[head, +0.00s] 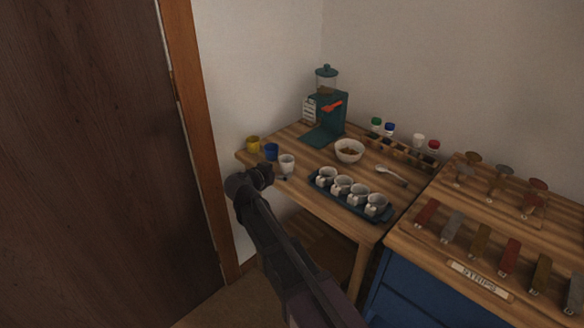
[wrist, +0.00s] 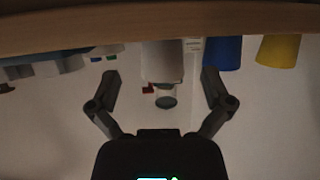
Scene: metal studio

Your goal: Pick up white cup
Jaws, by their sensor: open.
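The white cup (head: 287,162) stands upright near the front left part of the wooden table, right of a blue cup (head: 271,152) and a yellow cup (head: 253,144). My gripper (head: 272,176) is at the table's left front edge, just in front of the white cup. In the wrist view, which is upside down, my gripper (wrist: 160,82) is open with its fingers spread wide. The white cup (wrist: 162,60) shows centred in the gap between them, touching neither finger visibly. Whether it is between the fingertips or just beyond them I cannot tell.
A dark tray (head: 384,216) with several white cups lies right of the white cup. Behind are a bowl (head: 349,149), a teal grinder (head: 327,117) and a spoon (head: 391,175). A second bench (head: 405,235) with samples adjoins at right. A dark door (head: 85,150) is at left.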

